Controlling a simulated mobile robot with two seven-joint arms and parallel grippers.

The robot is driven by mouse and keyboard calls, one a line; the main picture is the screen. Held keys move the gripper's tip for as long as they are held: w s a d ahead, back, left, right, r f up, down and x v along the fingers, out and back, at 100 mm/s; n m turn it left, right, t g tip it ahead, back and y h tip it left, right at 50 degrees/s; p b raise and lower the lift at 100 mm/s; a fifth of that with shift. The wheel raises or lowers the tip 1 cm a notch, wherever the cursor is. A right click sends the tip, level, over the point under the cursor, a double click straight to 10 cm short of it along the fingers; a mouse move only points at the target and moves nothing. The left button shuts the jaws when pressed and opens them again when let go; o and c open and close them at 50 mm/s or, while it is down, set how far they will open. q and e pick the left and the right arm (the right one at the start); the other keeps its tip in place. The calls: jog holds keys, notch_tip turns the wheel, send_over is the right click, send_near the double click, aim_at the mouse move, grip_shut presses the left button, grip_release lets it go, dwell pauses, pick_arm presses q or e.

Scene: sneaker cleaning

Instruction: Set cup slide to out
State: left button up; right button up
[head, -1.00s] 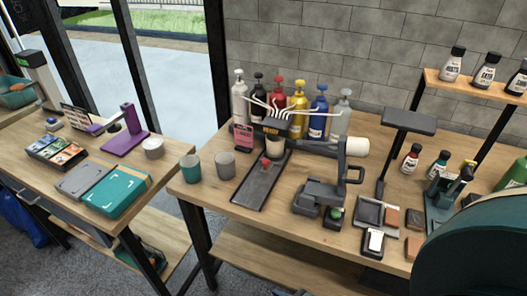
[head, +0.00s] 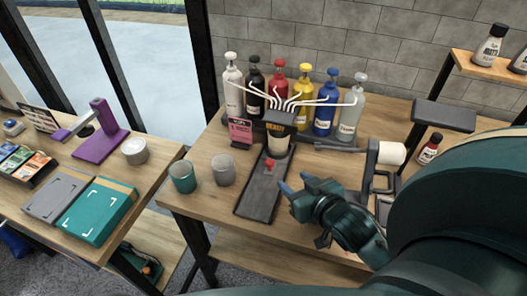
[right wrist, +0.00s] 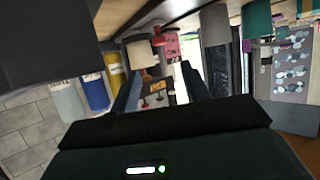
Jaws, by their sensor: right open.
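The cup slide (head: 258,197) is a long dark grey track on the table, with a red knob (head: 269,164) near its far end. A pale cup (head: 279,143) stands at the far end, under the black dispenser head (head: 280,119). My right gripper (head: 294,184) is open and empty, just right of the slide and apart from the knob. In the right wrist view, its two fingers (right wrist: 160,88) point toward the cup (right wrist: 141,55) and the red knob (right wrist: 158,39). My left gripper is not in view.
Several coloured pump bottles (head: 303,92) stand behind the dispenser, with white tubes running to it. A teal cup (head: 182,177) and a grey cup (head: 223,170) stand left of the slide. A paper roll (head: 386,153) is to the right. My right arm hides the table's right side.

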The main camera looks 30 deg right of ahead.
aim_at(271, 163)
jog(key=x, duration=1.1)
jog(key=shift+w+p, duration=0.25)
jog(key=shift+p, duration=0.1)
jog(key=shift+w+f, duration=0.25)
jog(key=shift+w, duration=0.25)
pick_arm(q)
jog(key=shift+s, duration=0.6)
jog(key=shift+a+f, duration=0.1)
pick_arm(e)
jog(key=shift+c, duration=0.4)
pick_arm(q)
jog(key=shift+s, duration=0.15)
pick_arm(e)
grip_shut()
